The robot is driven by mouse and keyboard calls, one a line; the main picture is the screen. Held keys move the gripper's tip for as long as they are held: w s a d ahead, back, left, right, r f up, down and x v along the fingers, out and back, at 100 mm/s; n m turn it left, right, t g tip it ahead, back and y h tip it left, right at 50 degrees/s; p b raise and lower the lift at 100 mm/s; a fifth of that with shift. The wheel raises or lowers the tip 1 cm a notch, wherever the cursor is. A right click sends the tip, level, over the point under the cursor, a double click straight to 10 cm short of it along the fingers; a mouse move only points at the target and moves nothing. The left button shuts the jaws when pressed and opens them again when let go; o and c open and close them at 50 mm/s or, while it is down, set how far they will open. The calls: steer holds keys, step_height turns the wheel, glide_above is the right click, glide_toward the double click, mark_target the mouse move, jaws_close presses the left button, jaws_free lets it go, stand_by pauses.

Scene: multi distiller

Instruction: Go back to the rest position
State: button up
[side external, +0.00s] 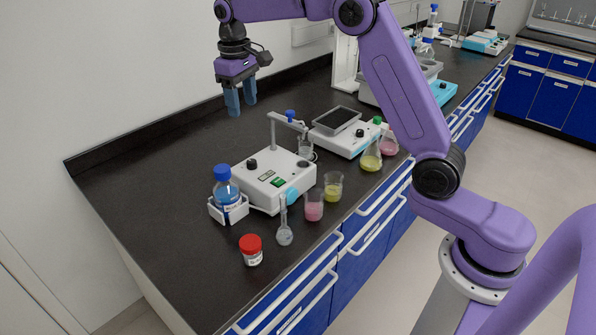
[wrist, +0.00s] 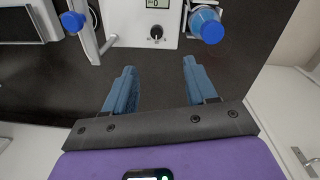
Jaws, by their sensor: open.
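My gripper (side external: 241,101) hangs in the air above the back part of the black bench, behind the white instrument (side external: 262,177). Its blue fingers point down, stand apart and have nothing between them. In the wrist view my gripper (wrist: 158,85) is also open and empty, over bare black bench top. The instrument's front with a dial (wrist: 156,32) and the blue-capped bottle (wrist: 206,24) lie beyond the fingertips. No object touches the fingers.
The blue-capped bottle (side external: 227,186) stands in a white holder. A red-capped jar (side external: 251,250), a flask (side external: 285,232) and beakers with pink (side external: 314,206) and yellow (side external: 333,187) liquid stand near the front edge. A balance (side external: 345,133) is behind. The bench's left part is clear.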

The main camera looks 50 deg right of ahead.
steer(key=s+a+n, duration=0.2)
steer(key=s+a, duration=0.2)
steer(key=s, duration=0.5)
steer(key=s+a+n, duration=0.3)
steer(key=s, duration=0.6)
steer(key=s+d+f+n, duration=0.2)
steer(key=s+d+f, duration=0.1)
steer(key=s, duration=0.8)
steer(key=s+d+f+n+y, duration=0.1)
steer(key=s+d+f+n, duration=0.2)
steer(key=s, duration=0.9)
steer(key=shift+s+d+f, duration=0.15)
steer(key=shift+d+f, duration=0.05)
steer(key=shift+d, duration=0.4)
